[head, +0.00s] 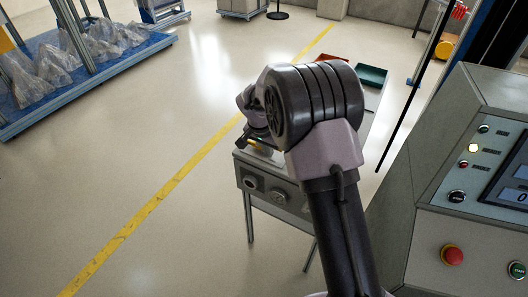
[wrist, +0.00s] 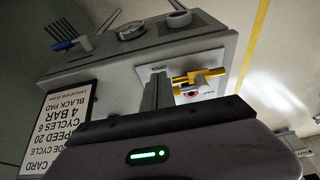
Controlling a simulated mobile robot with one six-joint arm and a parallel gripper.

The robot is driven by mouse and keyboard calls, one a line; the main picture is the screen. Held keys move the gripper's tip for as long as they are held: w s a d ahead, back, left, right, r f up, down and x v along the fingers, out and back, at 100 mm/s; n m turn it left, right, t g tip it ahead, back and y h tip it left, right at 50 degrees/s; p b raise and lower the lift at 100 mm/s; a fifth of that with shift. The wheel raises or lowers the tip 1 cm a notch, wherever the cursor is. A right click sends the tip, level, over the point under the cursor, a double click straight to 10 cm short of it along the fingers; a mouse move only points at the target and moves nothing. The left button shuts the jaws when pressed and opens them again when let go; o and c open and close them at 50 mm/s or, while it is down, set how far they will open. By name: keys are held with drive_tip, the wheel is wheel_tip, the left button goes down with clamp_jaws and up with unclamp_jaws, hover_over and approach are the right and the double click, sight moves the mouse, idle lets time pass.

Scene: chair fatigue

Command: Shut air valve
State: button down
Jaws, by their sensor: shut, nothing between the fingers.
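A printed card (wrist: 66,122) lies at left in the wrist view. A red tray (head: 333,58) and green tray (head: 372,75) are behind my arm.

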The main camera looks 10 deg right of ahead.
drive_tip(key=shift+w+d+f, duration=0.1)
drive_tip(key=shift+w+d, duration=0.5)
drive_tip(key=shift+w, duration=0.1)
